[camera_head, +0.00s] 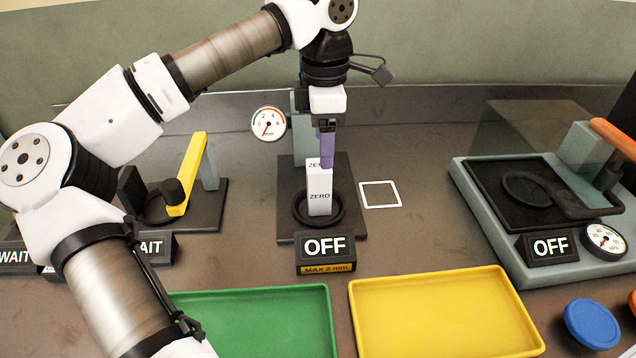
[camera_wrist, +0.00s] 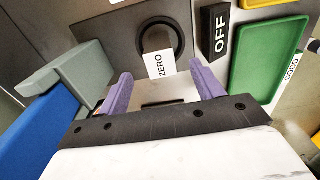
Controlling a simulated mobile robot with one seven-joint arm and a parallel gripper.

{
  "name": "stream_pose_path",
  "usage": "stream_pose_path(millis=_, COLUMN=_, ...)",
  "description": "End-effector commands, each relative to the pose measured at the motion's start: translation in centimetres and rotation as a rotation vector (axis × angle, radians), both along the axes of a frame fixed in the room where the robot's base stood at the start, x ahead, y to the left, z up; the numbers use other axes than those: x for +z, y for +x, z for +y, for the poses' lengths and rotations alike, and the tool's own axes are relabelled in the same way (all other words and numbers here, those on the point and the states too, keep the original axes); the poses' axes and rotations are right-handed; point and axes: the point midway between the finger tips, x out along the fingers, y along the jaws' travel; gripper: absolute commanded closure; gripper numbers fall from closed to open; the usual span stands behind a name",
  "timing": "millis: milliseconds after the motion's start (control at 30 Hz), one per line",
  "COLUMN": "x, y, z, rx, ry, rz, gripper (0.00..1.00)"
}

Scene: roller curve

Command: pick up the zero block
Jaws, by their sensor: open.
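The zero block (camera_head: 319,197) is a white upright block with "ZERO" printed on it. It stands within a black ring (camera_head: 300,222) on a dark base plate in the head view. In the wrist view the block (camera_wrist: 157,63) shows its "ZERO" label, with the ring (camera_wrist: 180,38) behind it. My gripper (camera_head: 327,160), with purple fingers, is over the top of the block. In the wrist view my open gripper (camera_wrist: 160,71) has one finger on each side of the block's near end. I cannot tell whether either finger touches it.
An "OFF" sign (camera_head: 325,247) stands in front of the base. Green (camera_head: 250,320) and yellow (camera_head: 440,310) trays lie nearer. A station with a yellow lever (camera_head: 190,170) is at left, and a grey press (camera_head: 475,215) at right. A dial (camera_head: 268,124) is behind.

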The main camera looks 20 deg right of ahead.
Motion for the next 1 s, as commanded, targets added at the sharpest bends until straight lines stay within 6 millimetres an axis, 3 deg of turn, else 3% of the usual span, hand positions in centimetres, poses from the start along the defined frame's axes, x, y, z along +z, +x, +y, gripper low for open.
stream_pose_path(millis=100, x=-1.8, y=0.0, z=0.0, rx=0.0, ry=0.0, rz=0.002, gripper=0.34)
stream_pose_path(millis=367, x=-3.7, y=0.0, z=0.2, rx=0.0, ry=0.0, rz=0.002, gripper=0.34)
stream_pose_path(millis=633, x=-7.5, y=0.1, z=0.8, rx=0.0, ry=0.0, rz=0.002, gripper=0.34)
stream_pose_path(millis=933, x=-8.2, y=0.2, z=0.7, rx=0.001, ry=0.0, rz=-0.001, gripper=0.34)
stream_pose_path(millis=1000, x=-8.2, y=0.2, z=0.7, rx=0.001, ry=0.0, rz=-0.001, gripper=0.42)
